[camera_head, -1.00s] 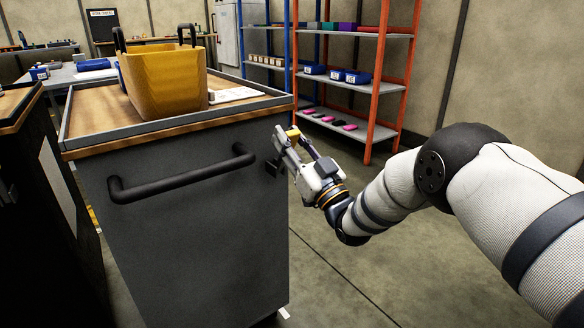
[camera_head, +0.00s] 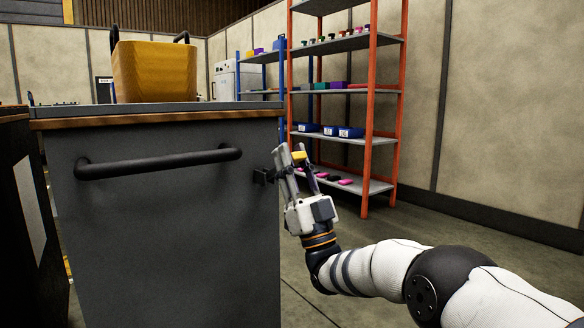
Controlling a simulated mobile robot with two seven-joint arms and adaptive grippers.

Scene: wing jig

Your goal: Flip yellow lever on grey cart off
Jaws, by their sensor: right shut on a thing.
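The grey cart (camera_head: 180,240) stands at the left with its dark handle bar (camera_head: 160,162) facing me. A small yellow lever (camera_head: 300,156) shows at the cart's right edge, beside a dark bracket (camera_head: 264,176). My right gripper (camera_head: 295,160) is at the lever, pointing up, with its fingers on the yellow piece. It is shut on the lever, partly covering it. My left gripper is not in view.
A yellow bin (camera_head: 155,72) with dark handles sits on the cart top. An orange and blue shelf rack (camera_head: 345,92) with blue bins and small parts stands behind my right gripper. Floor (camera_head: 400,225) is clear at the right.

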